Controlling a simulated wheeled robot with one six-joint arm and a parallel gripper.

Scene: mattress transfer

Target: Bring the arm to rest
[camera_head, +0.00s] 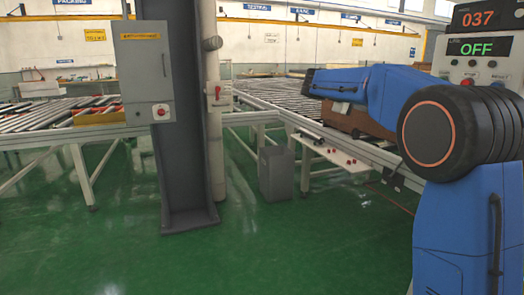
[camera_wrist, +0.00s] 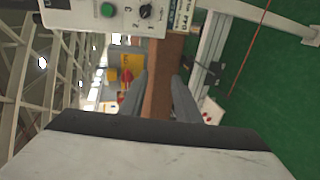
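My blue arm is at the right of the head view, bent at a large dark joint, with its upper link reaching left over a conveyor. My gripper (camera_wrist: 160,80) shows in the wrist view as two grey fingers standing apart. I see nothing held between them; a brown surface lies behind the gap. In the head view I cannot make out the fingers.
A control panel (camera_head: 478,47) reading 037 and OFF stands behind my arm; it also shows in the wrist view (camera_wrist: 120,14). A brown box (camera_head: 350,120) sits by the roller conveyor (camera_head: 275,98). A grey column (camera_head: 178,120) stands left of centre.

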